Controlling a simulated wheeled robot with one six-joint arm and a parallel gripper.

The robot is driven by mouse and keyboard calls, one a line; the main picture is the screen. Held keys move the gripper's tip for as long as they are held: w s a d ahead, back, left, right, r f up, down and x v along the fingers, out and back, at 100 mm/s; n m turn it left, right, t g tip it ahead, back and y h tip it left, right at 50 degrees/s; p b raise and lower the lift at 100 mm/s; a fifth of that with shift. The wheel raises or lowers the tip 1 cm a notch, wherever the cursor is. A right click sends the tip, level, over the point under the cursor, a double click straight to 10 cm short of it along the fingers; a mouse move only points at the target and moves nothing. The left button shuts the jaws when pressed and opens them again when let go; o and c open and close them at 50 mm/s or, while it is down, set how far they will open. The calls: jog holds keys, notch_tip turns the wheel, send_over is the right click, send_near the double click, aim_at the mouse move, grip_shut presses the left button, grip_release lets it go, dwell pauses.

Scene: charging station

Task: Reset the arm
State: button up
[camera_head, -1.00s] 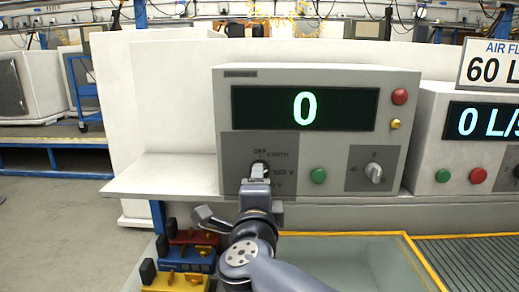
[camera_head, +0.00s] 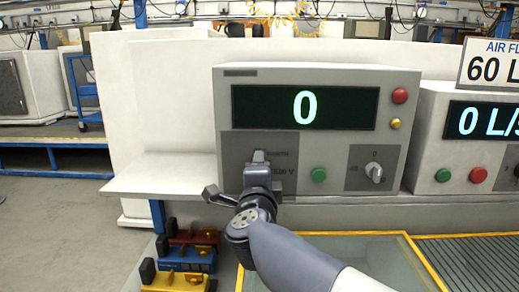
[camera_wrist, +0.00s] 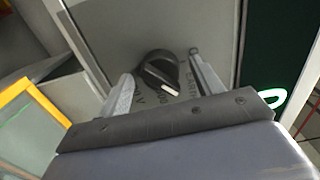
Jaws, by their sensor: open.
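My gripper (camera_head: 259,157) is in front of the lower left dark panel of the grey charging station (camera_head: 225,100), whose display reads 0. In the wrist view my gripper (camera_wrist: 161,66) is open, with one finger on each side of a black round knob (camera_wrist: 158,73) with a white mark. No object is held. I cannot tell whether the fingers touch the knob. In the head view the gripper hides the knob and part of its lettering.
A green button (camera_head: 319,175), a second knob (camera_head: 374,171) and red (camera_head: 400,96) and yellow (camera_head: 395,124) buttons are on the station. An air flow unit (camera_head: 430,150) stands to the right. Red, blue and yellow clamp-like items (camera_head: 185,260) lie below left. A white shelf (camera_head: 150,180) juts out left.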

jog(key=s+n+p, duration=0.5)
jog(key=s+n, duration=0.5)
jog(key=shift+s+a, duration=0.2)
dwell(0.4)
jog(key=shift+r, duration=0.1)
